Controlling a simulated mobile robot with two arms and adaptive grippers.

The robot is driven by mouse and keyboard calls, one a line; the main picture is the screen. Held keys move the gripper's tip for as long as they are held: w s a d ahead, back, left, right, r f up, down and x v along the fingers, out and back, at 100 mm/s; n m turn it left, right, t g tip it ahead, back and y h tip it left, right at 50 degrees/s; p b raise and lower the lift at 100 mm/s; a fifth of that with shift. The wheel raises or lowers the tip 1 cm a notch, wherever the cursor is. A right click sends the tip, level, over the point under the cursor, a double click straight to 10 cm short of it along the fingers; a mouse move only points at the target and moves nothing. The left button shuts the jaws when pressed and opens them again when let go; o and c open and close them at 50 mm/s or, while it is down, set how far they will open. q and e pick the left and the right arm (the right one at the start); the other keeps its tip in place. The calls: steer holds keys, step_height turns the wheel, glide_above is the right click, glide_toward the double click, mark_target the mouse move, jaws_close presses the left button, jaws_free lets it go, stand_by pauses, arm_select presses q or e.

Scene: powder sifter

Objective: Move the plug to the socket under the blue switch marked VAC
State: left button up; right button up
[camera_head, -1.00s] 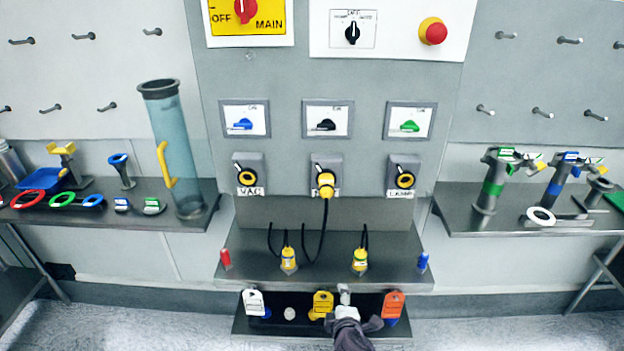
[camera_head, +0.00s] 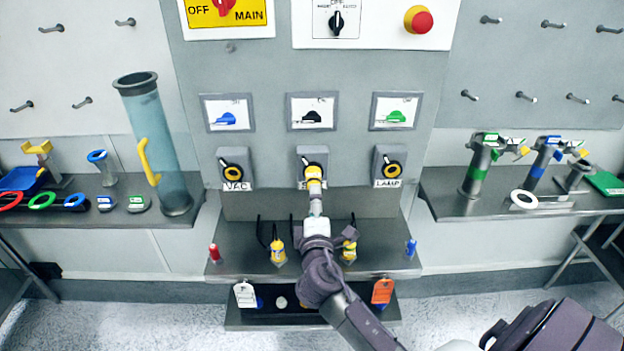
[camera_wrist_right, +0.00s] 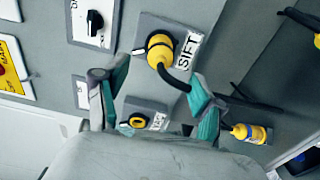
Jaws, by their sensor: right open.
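The yellow plug (camera_head: 314,174) sits in the middle socket, under the black switch (camera_head: 311,115). In the right wrist view the plug (camera_wrist_right: 160,48) shows in the socket marked SIFT, with its black cord trailing off. The VAC socket (camera_head: 235,167) at left is empty, below the blue switch (camera_head: 228,115); it also shows in the wrist view (camera_wrist_right: 139,120). My right gripper (camera_head: 315,193) is just in front of the plug and partly hides it. Its fingers (camera_wrist_right: 158,78) are open, with the cord between them and the plug body just beyond their tips. My left gripper is not in view.
The lamp socket (camera_head: 391,166) at right is empty. Two yellow plugs stand on the shelf (camera_head: 240,262), one (camera_head: 278,252) left of my arm and one (camera_head: 349,250) right of it. A tall clear cylinder (camera_head: 158,145) stands at left. The panel front around the VAC socket is clear.

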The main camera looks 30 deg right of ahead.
mark_target(313, 183)
steer(key=shift+w, duration=0.1)
steer(key=shift+b+x, duration=0.55)
steer(key=shift+x, duration=3.9)
steer(key=shift+a, duration=0.1)
jaws_close()
steer(key=shift+s+a+f, duration=0.15)
steer(key=shift+s+f, duration=0.05)
steer(key=shift+s, duration=0.05)
steer(key=shift+s+a+r, duration=0.15)
steer(key=shift+s+a, duration=0.05)
steer(key=shift+s, duration=0.2)
steer(key=shift+s+a+r, duration=0.1)
steer(key=shift+s+a, duration=0.1)
steer(key=shift+s, duration=0.2)
steer(key=shift+s+a+f, duration=0.15)
steer(key=shift+s+a, duration=0.05)
steer(key=shift+s, duration=0.05)
steer(key=shift+p+v, duration=0.4)
steer(key=shift+v, duration=1.1)
